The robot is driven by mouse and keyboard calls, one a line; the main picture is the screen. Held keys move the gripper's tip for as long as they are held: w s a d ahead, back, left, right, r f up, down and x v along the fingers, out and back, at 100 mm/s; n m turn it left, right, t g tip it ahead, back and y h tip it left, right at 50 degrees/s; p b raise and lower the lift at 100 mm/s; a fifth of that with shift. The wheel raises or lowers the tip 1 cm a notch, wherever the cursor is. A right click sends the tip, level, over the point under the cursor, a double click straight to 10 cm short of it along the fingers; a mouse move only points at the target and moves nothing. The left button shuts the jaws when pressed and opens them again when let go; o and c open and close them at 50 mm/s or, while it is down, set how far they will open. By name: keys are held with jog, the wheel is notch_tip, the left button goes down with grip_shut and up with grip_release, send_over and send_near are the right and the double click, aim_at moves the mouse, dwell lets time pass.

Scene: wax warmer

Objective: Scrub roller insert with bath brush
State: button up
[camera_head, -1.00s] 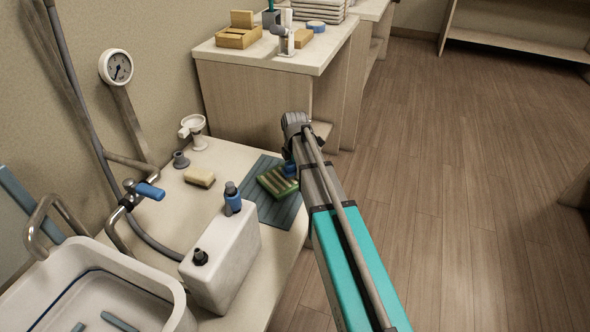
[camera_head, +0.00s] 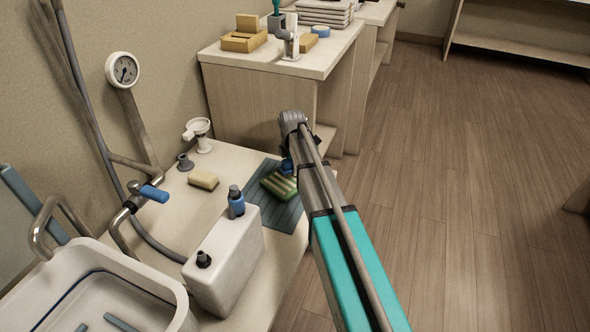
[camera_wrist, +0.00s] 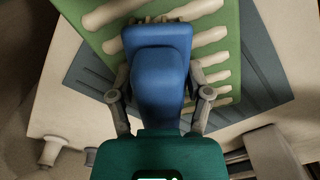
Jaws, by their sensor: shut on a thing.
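The roller insert (camera_wrist: 108,38) is a green panel with several rows of cream rollers; it lies on a dark grey ribbed mat. In the head view the roller insert (camera_head: 278,187) is on the counter, partly hidden by my arm. The bath brush (camera_wrist: 158,75) is blue, with cream bristles just showing under its edges. It is over the insert; whether the bristles touch the rollers is hidden. My gripper (camera_wrist: 163,103) has its fingers on either side of the brush and is shut on it. In the head view only a bit of the blue brush (camera_head: 287,166) shows beside my arm.
The ribbed mat (camera_head: 290,216) lies at the counter's right edge. A white jug with a blue cap (camera_head: 224,265), a yellow sponge (camera_head: 203,180), a white basin (camera_head: 95,275) and a tap (camera_head: 150,194) are to the left. A cabinet (camera_head: 255,98) stands behind. The floor at right is clear.

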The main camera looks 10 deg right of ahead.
jog(key=shift+w+a, duration=0.3)
jog(key=shift+w, duration=0.3)
jog(key=shift+s+r, duration=0.1)
jog(key=shift+s+d+r, duration=0.1)
jog(key=shift+s+d, duration=0.25)
jog(key=shift+s, duration=0.4)
jog(key=shift+s+d+f, duration=0.1)
jog(key=shift+s+d, duration=0.25)
jog(key=shift+s, duration=0.4)
jog(key=shift+s+d+r, duration=0.1)
jog(key=shift+s+d, duration=0.25)
jog(key=shift+s, duration=0.4)
jog(key=shift+f, duration=0.25)
jog(key=shift+d, duration=0.1)
jog(key=shift+w+d, duration=0.3)
jog(key=shift+d, duration=0.3)
jog(key=shift+w+d, duration=0.25)
jog(key=shift+d, duration=0.3)
